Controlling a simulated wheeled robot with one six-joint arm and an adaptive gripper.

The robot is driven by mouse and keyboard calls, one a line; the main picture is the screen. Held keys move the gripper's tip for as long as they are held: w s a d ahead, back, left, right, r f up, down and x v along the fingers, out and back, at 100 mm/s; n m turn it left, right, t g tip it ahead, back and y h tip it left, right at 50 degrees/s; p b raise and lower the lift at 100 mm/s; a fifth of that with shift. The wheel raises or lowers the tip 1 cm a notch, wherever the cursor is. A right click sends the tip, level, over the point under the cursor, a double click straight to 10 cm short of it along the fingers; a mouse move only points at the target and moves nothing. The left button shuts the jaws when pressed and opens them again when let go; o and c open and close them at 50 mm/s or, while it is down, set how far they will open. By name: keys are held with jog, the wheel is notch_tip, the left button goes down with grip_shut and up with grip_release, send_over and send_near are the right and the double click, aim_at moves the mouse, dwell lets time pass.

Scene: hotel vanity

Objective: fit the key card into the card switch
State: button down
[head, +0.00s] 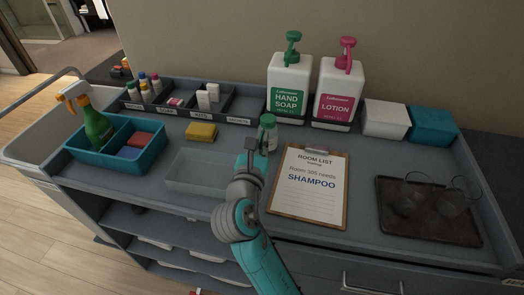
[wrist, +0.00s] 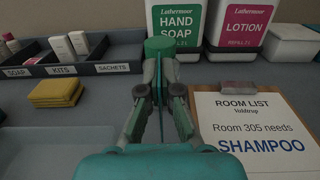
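A clipboard (head: 310,190) reads "Room 305 needs SHAMPOO". A clear tray (head: 185,185) and a yellow sponge (head: 201,131) lie left. Soap (head: 289,85) and lotion (head: 339,92) pumps stand behind. A dark tray (head: 430,233) with glasses is right; a teal caddy (head: 150,160) is left.

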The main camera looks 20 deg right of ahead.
aim_at(261, 151)
jog(key=shift+f, duration=2)
jog(key=shift+f, duration=0.15)
jog(key=c, duration=1.3)
grip_release()
